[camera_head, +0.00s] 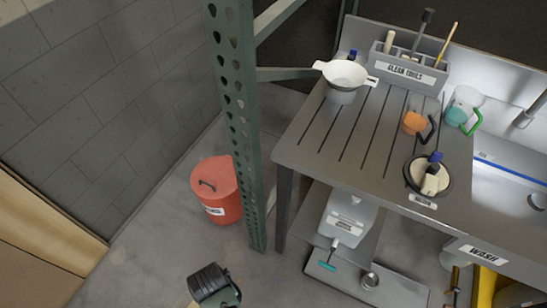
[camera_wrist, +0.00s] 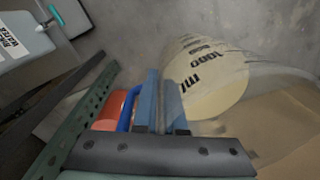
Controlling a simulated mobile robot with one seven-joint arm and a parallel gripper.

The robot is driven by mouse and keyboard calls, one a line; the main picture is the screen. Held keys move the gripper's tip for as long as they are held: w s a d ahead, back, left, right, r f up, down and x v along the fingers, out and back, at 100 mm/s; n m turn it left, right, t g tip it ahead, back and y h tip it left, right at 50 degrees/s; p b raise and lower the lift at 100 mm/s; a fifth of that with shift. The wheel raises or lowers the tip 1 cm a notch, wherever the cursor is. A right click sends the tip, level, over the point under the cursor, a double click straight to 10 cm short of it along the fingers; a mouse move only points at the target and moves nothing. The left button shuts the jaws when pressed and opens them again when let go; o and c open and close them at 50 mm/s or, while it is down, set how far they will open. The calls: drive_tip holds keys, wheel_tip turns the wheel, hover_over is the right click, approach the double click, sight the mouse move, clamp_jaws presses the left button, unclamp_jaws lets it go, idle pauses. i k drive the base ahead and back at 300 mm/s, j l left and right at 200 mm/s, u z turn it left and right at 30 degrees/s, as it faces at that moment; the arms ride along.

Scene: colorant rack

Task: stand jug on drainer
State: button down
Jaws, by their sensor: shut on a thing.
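My gripper (camera_wrist: 160,103) shows in the wrist view with its two blue fingers close together, shut on the jug. The jug (camera_wrist: 205,62) is clear with a cream-coloured inside and dark "1000 ML" lettering, and it lies just beyond the fingertips. A blue curved part (camera_wrist: 126,110), which looks like its handle, shows beside the left finger. In the head view my dark wrist is low at the bottom, over the floor, and the jug is mostly hidden there. The drainer (camera_head: 322,145) is the grooved grey metal top, up and to the right.
On the metal top are a white strainer bowl (camera_head: 346,74), a tool caddy (camera_head: 408,72), an orange jug (camera_head: 413,123), a green-handled jug (camera_head: 458,114) and a round holder (camera_head: 410,176). A green post (camera_head: 238,130) and red bin (camera_head: 217,186) stand left. The grooved middle is clear.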

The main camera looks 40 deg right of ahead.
sight(377, 157)
drive_tip(key=z, duration=1.1)
